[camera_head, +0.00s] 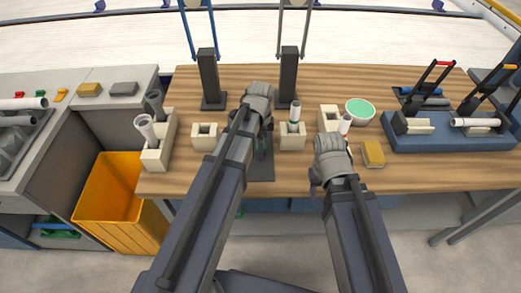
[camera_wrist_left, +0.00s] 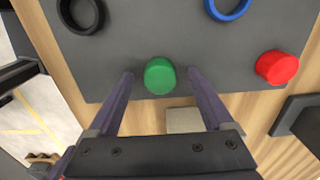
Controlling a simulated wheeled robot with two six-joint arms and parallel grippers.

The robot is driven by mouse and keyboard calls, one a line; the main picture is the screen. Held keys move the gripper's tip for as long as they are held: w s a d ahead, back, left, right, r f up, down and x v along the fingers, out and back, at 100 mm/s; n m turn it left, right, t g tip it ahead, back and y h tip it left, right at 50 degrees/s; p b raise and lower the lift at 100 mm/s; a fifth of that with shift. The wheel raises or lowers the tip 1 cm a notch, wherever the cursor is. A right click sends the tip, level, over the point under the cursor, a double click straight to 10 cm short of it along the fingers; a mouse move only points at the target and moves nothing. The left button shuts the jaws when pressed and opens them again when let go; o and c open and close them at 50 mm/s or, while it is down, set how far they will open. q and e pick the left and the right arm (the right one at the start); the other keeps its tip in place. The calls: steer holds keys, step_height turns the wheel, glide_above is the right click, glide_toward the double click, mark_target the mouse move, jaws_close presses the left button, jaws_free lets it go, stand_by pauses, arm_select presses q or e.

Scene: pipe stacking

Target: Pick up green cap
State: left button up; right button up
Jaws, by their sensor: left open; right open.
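The green cap (camera_wrist_left: 160,76) sits at the edge of a dark grey mat (camera_wrist_left: 140,35) in the left wrist view. My left gripper (camera_wrist_left: 160,72) is open, with one finger on each side of the cap and a gap on both sides. In the head view my left gripper (camera_head: 262,146) is over the dark mat (camera_head: 262,170) at mid-table, and its wrist mostly hides the cap. My right gripper (camera_head: 318,184) is near the table's front edge, its fingers largely hidden by its wrist; it holds nothing that I can see.
A red cap (camera_wrist_left: 277,67), a blue ring (camera_wrist_left: 228,8) and a black ring (camera_wrist_left: 80,14) lie around the green cap. Cream blocks (camera_head: 204,137) with pipes, a green-topped round dish (camera_head: 360,110) and a yellow sponge (camera_head: 373,154) stand on the table. An orange bin (camera_head: 112,195) is at left.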

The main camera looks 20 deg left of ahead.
arm_select(q)
jaws_close()
stand_by(0.5)
